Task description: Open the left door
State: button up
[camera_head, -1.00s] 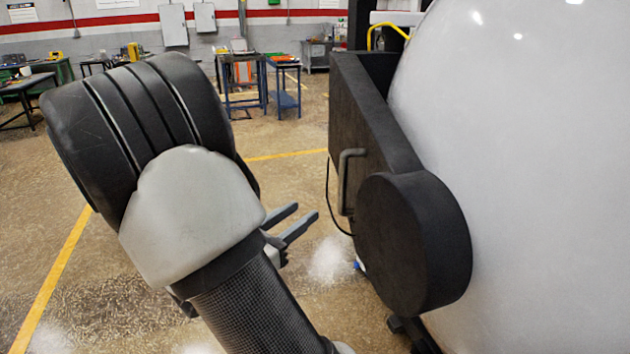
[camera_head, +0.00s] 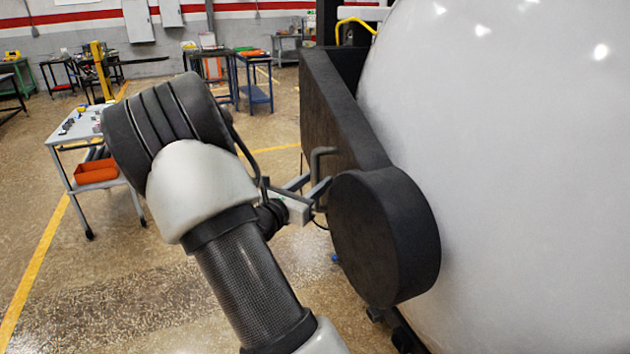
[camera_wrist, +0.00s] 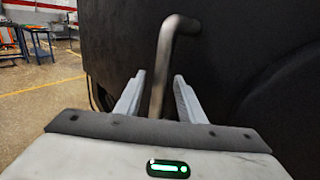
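The furnace door is a dark panel (camera_head: 338,115) with a round dark boss (camera_head: 385,238) at its near end, beside the large white rounded body (camera_head: 520,170). A grey bent bar handle (camera_head: 316,172) stands out from the panel; it also shows in the wrist view (camera_wrist: 166,62). My gripper (camera_head: 316,183) is at the handle's lower part. In the wrist view my gripper (camera_wrist: 158,82) is open, with one finger on each side of the handle bar and visible gaps between. The handle's lower end is hidden behind my gripper's body.
A white cart (camera_head: 75,133) with an orange bin (camera_head: 96,172) stands on the left. Blue worktables (camera_head: 250,80) stand at the back. The floor left of the door is clear, with yellow lines.

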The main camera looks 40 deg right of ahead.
jog(key=shift+d, duration=0.2)
jog(key=shift+c, duration=0.2)
grip_shut()
jog(key=shift+w+a, duration=0.1)
